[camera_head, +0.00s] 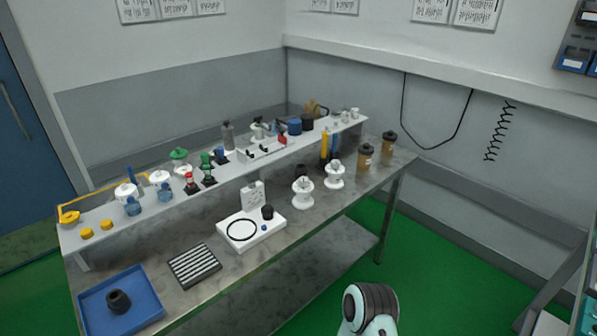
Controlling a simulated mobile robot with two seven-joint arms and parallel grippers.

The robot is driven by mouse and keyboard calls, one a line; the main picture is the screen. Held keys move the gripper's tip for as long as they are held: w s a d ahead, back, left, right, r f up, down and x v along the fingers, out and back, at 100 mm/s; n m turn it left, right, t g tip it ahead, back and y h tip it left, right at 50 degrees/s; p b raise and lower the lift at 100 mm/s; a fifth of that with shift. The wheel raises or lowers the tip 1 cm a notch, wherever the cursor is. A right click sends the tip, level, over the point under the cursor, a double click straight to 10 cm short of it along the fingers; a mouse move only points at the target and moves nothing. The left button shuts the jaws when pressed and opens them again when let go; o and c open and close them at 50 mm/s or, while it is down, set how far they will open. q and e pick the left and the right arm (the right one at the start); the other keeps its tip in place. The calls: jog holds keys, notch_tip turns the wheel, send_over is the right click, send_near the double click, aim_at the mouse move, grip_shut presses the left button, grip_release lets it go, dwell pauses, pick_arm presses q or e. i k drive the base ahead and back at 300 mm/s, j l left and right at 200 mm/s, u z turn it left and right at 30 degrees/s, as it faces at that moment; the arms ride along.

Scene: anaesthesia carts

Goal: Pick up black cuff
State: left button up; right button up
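A short black cuff-like ring (119,301) sits in the blue tray (149,314) at the near left corner of the table. A small black cylinder (267,212) stands on a white board (272,234) near the table's front edge, beside a thin black ring. Another black cylinder (307,122) is on the raised shelf next to a blue one. I cannot tell for certain which is the black cuff; the one in the tray looks most like it. Neither of my grippers is in view; only a rounded white and dark part of my arm shows at the bottom.
A grey slatted block (194,265) lies between the tray and the white board. A raised shelf (222,182) with many small bottles runs along the back. Green floor is open in front.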

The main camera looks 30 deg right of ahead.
aim_at(300, 170)
jog(key=i+l, duration=0.1)
jog(key=l, duration=0.6)
jog(key=i+l, duration=0.15)
jog(key=l, duration=0.2)
jog(key=i+l+u, duration=0.15)
jog(key=l, duration=0.35)
jog(key=l+u, duration=0.15)
jog(key=l, duration=0.3)
